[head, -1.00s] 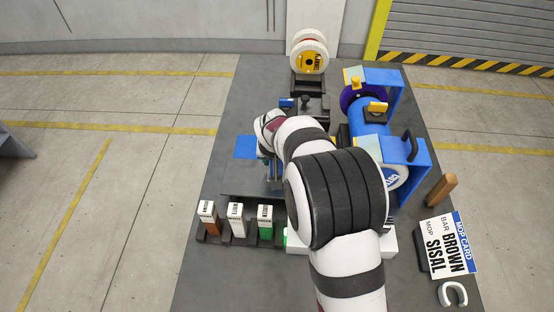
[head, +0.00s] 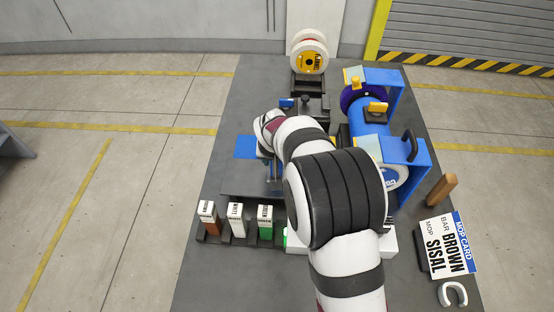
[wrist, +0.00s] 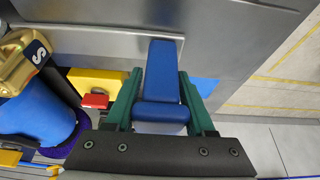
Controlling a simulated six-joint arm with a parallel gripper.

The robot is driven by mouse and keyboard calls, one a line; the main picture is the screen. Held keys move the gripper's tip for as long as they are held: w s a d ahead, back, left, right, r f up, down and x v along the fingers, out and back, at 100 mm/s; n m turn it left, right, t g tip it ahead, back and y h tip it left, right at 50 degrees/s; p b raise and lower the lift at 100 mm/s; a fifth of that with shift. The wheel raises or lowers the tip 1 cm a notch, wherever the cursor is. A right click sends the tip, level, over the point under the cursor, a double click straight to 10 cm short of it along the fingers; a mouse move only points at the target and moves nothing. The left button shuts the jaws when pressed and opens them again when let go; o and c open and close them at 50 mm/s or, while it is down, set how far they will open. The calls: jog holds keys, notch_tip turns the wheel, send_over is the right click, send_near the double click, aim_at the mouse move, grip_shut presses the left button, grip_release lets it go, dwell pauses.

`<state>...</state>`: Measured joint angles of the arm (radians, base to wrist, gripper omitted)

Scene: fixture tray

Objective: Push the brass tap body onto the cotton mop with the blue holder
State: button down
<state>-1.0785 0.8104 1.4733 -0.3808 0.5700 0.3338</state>
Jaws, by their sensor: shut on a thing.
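My gripper (wrist: 158,92), with green fingers, is shut on a blue holder (wrist: 162,64) in the wrist view. In the head view my arm hides most of the gripper, near the left middle of the bench. A brass-coloured piece (wrist: 20,68) marked S shows at the upper left of the wrist view; I cannot tell if it is the tap body. No brass shows clearly in the holder. In the head view a pale mop wheel (head: 397,180) sits in the near blue guard, right of my arm, and a purple wheel (head: 352,96) in the far guard.
The blue motor housing (head: 368,119) stands between the two guards. Brown (head: 208,220), white (head: 236,220) and green (head: 265,222) bars stand in front. A card (head: 447,245) reads BAR BROWN, MOP SISAL. A blue patch (head: 245,147) lies at the left edge.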

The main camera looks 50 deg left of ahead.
jog(key=shift+w+d, duration=0.15)
jog(key=shift+d, duration=0.05)
jog(key=shift+a+f, duration=0.1)
dwell(0.5)
jog(key=shift+s+a, duration=1.3)
jog(key=shift+s, duration=0.1)
jog(key=shift+s+a, duration=1.1)
jog(key=shift+c, duration=0.9)
grip_release()
